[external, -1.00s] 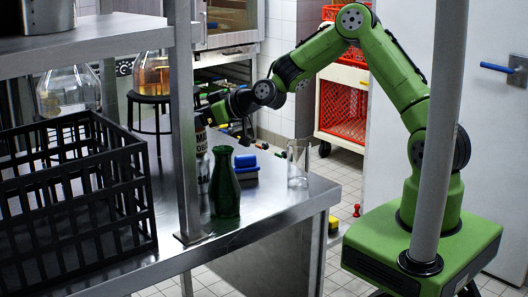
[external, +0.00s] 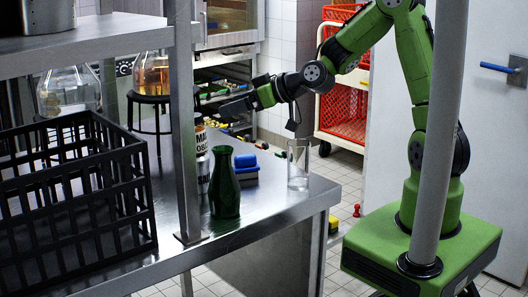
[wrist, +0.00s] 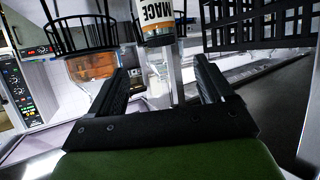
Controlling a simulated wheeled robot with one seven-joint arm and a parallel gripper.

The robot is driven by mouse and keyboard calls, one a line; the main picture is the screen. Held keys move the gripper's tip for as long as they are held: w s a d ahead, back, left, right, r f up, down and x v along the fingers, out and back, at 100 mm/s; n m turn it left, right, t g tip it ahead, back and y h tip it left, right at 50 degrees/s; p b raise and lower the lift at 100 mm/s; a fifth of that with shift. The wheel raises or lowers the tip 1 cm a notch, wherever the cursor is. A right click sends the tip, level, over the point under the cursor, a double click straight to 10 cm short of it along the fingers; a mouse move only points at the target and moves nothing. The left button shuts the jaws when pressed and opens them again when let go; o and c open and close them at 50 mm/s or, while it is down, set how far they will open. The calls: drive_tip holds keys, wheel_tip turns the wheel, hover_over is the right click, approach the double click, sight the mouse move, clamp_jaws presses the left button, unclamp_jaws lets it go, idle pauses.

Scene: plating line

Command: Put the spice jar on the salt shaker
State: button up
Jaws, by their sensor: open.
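The spice jar (external: 201,138), with a white, dark-lettered label, stands upright behind the green bottle. Below it a greyish, shiny body, apparently the salt shaker (external: 203,172), stands on the steel table, partly hidden by the bottle. The jar appears to rest on top of it; the exact contact is too small to tell. My gripper (external: 226,106) is open and empty, to the right of the jar's top and apart from it. In the wrist view, which is upside down, the labelled jar (wrist: 158,22) shows beyond the open fingers.
The green bottle (external: 224,186) stands in front of the stack, with a shelf post (external: 183,150) to its left. A blue block (external: 246,164) and a clear glass (external: 298,166) stand to the right. A black crate (external: 75,205) and flasks on stands are at left.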

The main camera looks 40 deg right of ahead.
drive_tip(key=s+d+r+m+g+h, duration=0.1)
drive_tip(key=s+d, duration=0.4)
drive_tip(key=s, duration=0.5)
drive_tip(key=s+d+r+m+g+h, duration=0.2)
drive_tip(key=s+d+m+g+h, duration=0.1)
drive_tip(key=s, duration=0.6)
drive_tip(key=s+d+r+m+g+h, duration=0.1)
drive_tip(key=s+d+m+h, duration=0.1)
drive_tip(key=s+d, duration=0.4)
drive_tip(key=s+h, duration=0.1)
drive_tip(key=s, duration=0.3)
drive_tip(key=shift+s+d+r+g, duration=0.3)
drive_tip(key=shift+s+r+g, duration=0.05)
drive_tip(key=shift+g, duration=0.05)
